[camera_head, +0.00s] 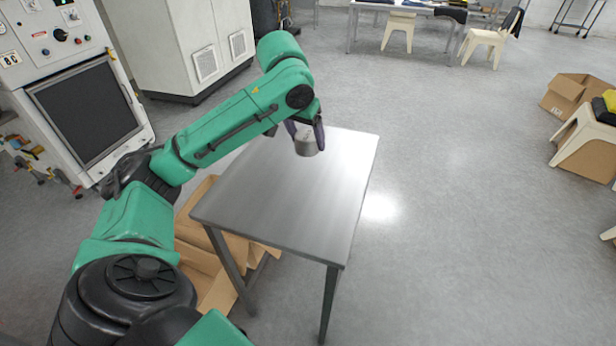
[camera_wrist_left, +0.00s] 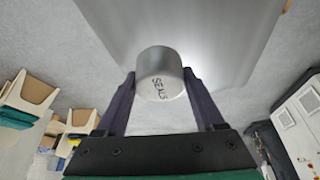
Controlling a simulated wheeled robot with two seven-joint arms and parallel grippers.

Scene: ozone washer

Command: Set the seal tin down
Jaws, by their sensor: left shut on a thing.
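The seal tin (camera_head: 306,141) is a small grey metal cylinder, seen over the far part of the metal table (camera_head: 275,205). The table top (camera_wrist_left: 225,40) lies beyond the tin in the wrist view. I cannot tell whether the tin touches the table. My right gripper is not in view.
The table top is otherwise bare. Cardboard (camera_head: 205,255) lies under the table. A machine with a dark window (camera_head: 88,112) and a white cabinet (camera_head: 190,45) stand at left. A stool (camera_head: 585,140) and an open box (camera_head: 570,93) are at far right; the floor between is clear.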

